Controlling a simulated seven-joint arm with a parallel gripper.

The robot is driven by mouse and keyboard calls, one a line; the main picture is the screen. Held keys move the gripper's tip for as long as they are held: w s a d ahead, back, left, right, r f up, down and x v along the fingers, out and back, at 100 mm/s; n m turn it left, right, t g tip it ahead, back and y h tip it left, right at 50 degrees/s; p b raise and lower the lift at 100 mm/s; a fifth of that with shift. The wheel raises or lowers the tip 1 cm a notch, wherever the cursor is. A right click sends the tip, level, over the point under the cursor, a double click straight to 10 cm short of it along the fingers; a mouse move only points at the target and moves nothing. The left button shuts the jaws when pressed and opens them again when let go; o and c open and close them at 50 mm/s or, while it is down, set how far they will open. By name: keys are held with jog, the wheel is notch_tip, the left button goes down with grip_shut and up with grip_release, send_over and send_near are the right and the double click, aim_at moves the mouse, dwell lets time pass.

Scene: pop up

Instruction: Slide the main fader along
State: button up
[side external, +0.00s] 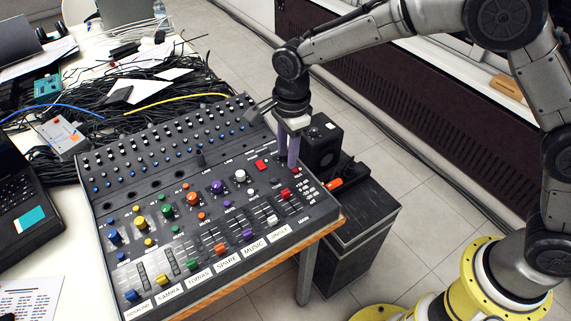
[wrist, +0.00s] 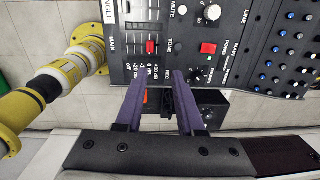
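The main fader (wrist: 151,47) has a red cap and sits in a slot beside the MAIN label and a printed level scale in the wrist view. In the side view the red cap (side external: 286,194) is near the right edge of the black mixing console (side external: 331,206). My gripper (side external: 288,160) has purple fingers and is above the console's right edge, behind the fader. In the wrist view the fingers of my gripper (wrist: 158,76) are apart with nothing held between them. The tips are near the fader but do not appear to touch it.
A red square button (side external: 261,165) and a white knob (side external: 240,177) are close to the fader. Several coloured channel faders line the console's front. A black box (side external: 322,145) stands just beyond the right edge. Cables (side external: 150,90) crowd the table behind.

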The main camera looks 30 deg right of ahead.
aim_at(286, 192)
jog(key=f, duration=0.1)
jog(key=s+a+f, duration=0.1)
jog(key=f, duration=0.1)
jog(key=shift+s+a+g, duration=0.15)
jog(key=shift+a+g, duration=0.05)
jog(key=shift+g, duration=0.1)
notch_tip(286, 192, down, 7)
jog(key=shift+f, duration=0.25)
jog(key=shift+c, duration=0.6)
grip_shut()
